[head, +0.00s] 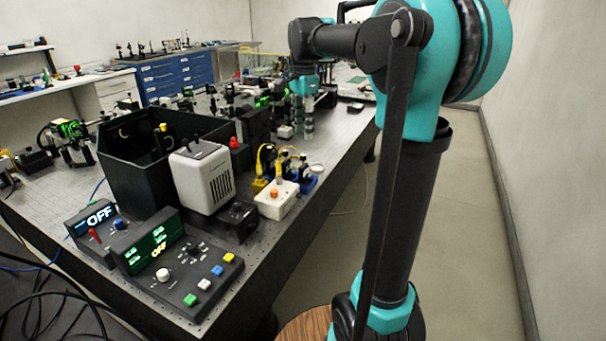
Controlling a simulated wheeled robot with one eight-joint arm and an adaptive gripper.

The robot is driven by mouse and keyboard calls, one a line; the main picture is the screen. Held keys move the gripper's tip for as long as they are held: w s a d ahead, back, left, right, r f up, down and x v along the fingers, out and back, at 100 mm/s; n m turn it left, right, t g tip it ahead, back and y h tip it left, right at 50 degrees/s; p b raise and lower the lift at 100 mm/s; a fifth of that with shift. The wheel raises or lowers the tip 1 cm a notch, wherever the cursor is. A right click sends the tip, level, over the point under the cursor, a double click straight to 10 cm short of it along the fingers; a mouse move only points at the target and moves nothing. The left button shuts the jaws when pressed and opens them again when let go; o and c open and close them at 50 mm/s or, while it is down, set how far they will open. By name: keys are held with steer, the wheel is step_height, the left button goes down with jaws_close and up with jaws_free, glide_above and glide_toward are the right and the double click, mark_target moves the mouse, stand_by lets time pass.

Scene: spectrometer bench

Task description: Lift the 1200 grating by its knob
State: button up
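I cannot make out for certain which thing is the 1200 grating; no label can be read at this size. A small part with a yellow top (163,129) stands up inside the open black box (150,190) on the bench; I cannot tell whether it is a grating knob. My arm reaches from the right over the far part of the bench. Its end, my gripper (303,108), seems to point down among small optics there, well beyond the black box. Its fingers are too small and cluttered to read, and nothing held can be made out.
On the perforated bench (345,140), a white lamp-like unit (203,178), a white box with an orange knob (276,199) and a control panel (180,270) stand near the black box. Several optics mounts crowd the far part. The floor at right (450,230) is clear.

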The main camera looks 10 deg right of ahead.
glide_above(303, 171)
steer(key=w, duration=0.2)
steer(key=shift+w+d+f, duration=0.1)
steer(key=shift+d+f, duration=0.05)
steer(key=shift+f, duration=1.7)
steer(key=shift+d+f, duration=0.1)
steer(key=shift+f, duration=1.7)
jaws_close()
